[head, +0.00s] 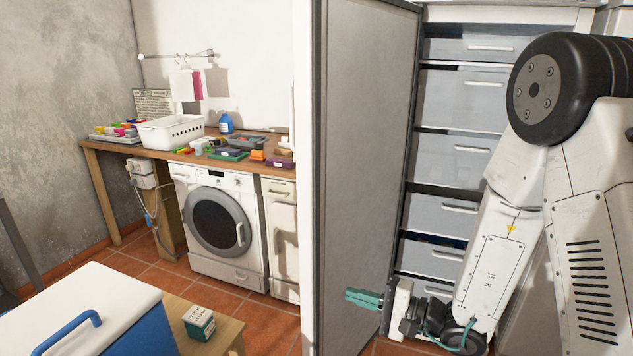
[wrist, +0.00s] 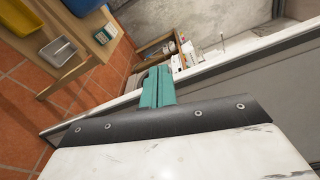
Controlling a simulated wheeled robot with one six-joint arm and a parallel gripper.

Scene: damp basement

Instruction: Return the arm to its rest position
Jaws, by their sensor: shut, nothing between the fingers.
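My gripper (head: 364,299) is in the lower middle of the head view, with its teal fingers pointing left. The fingers are together with nothing between them. They also show in the middle of the wrist view (wrist: 157,88). My arm comes down from the upper right of the head view, bent, with the gripper low in front of the open grey door (head: 365,150). A tall cabinet with grey drawers (head: 462,83) stands behind my arm, and its lower part is partly hidden by the arm.
A washing machine (head: 217,223) stands under a wooden counter (head: 110,149) holding a white basket (head: 170,132) and several small items. A white-lidded blue cooler (head: 80,310) and a small green box (head: 199,322) are at lower left. Tiled floor (head: 255,307) lies between.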

